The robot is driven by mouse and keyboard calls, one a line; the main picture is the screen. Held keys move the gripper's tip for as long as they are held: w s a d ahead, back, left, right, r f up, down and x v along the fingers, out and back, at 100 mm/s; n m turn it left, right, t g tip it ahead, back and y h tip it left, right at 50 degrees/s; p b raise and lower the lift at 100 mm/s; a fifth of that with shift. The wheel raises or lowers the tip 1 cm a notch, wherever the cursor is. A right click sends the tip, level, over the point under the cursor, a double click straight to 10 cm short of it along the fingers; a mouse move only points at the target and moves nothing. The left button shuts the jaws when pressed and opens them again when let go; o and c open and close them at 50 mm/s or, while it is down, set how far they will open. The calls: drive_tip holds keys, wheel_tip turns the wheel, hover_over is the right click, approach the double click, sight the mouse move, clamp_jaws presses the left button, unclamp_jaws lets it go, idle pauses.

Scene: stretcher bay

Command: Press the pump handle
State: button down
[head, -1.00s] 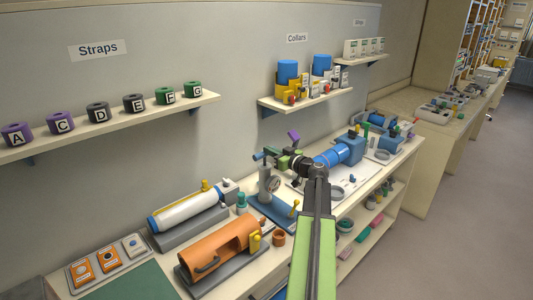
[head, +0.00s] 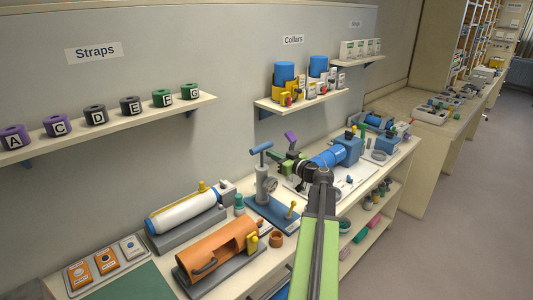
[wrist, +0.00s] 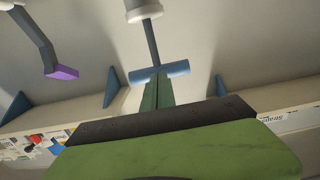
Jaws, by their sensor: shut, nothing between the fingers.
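The pump is a grey cylinder (head: 263,187) with a round gauge on a blue base plate (head: 270,211). Its blue T-shaped pump handle (head: 261,148) stands raised on a visible stem above the cylinder. My gripper (head: 277,165) is shut and empty, just right of the handle and slightly lower in the head picture. The wrist view appears upside down. There the blue handle bar (wrist: 160,72) lies just beyond my green fingertips (wrist: 158,86), with the stem leading up to the cylinder. I cannot tell exactly how large the gap is.
A purple-ended lever (head: 291,137) rises close behind my gripper. A blue cylinder device (head: 328,158) is to the right. A yellow-topped lever (head: 292,210) is in front. An orange cylinder (head: 215,250) and a white cylinder (head: 185,215) lie to the left. Shelves line the wall.

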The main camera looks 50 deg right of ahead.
drive_tip(key=s, duration=0.7)
drive_tip(key=shift+s+a, duration=0.2)
drive_tip(key=shift+s, duration=0.1)
drive_tip(key=shift+r, duration=0.1)
